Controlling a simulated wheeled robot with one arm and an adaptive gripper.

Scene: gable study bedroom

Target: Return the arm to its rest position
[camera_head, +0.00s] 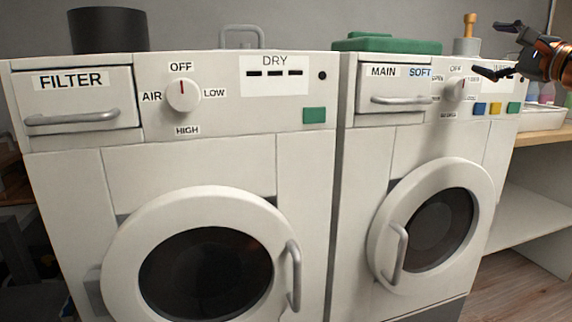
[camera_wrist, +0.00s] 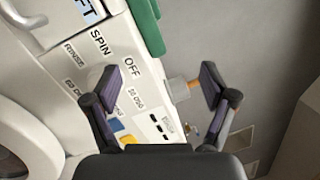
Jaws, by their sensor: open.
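My gripper (camera_head: 502,50) is at the upper right of the head view, in front of the washer's control panel. Its two dark fingers are spread apart with nothing between them. In the wrist view my gripper (camera_wrist: 155,90) also shows open and empty. The washer (camera_head: 384,144) on the right has a dial (camera_head: 455,88) and a closed round door (camera_head: 440,225). In the wrist view its panel (camera_wrist: 145,120) fills the middle, turned on its side. I cannot tell whether a finger touches the panel.
A dryer (camera_head: 64,175) with a closed door stands left of the washer. A black container (camera_head: 108,30) and a metal handle (camera_head: 243,37) are on top of it. A green case (camera_head: 377,43) and a wooden-handled item (camera_head: 469,28) are on the washer. A shelf (camera_head: 530,215) stands at right.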

